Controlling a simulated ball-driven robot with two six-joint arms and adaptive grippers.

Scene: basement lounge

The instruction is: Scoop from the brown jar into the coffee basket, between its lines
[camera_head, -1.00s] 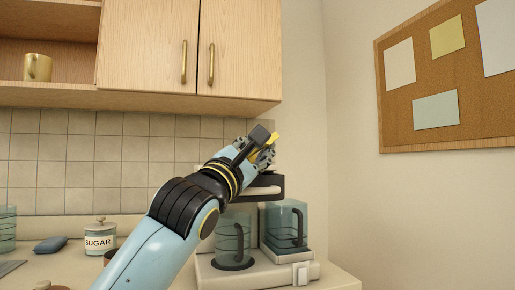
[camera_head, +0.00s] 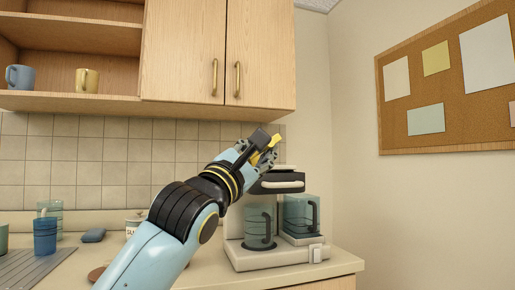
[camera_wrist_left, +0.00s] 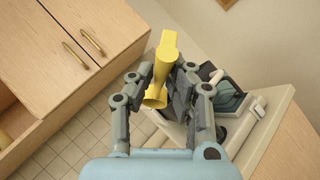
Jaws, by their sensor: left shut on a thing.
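My left gripper (camera_head: 264,149) is shut on a yellow scoop (camera_head: 274,141). In the left wrist view the scoop (camera_wrist_left: 163,62) sits between the fingers (camera_wrist_left: 168,88); its contents cannot be seen. In the head view the gripper shows just above and left of the coffee maker's dark basket section (camera_head: 272,186), which has a pale handle. The basket's inside and its lines are not visible. A glass carafe (camera_head: 258,228) stands below it on the pale base. The brown jar cannot be made out; my arm covers part of the counter. My right gripper is not in view.
A clear tank (camera_head: 300,214) stands at the coffee maker's right. A blue cup (camera_head: 45,236), a partly hidden sugar jar (camera_head: 133,228) and a blue-grey item (camera_head: 93,236) are on the counter at left. Wooden cabinets (camera_head: 240,60) hang overhead, near the gripper.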

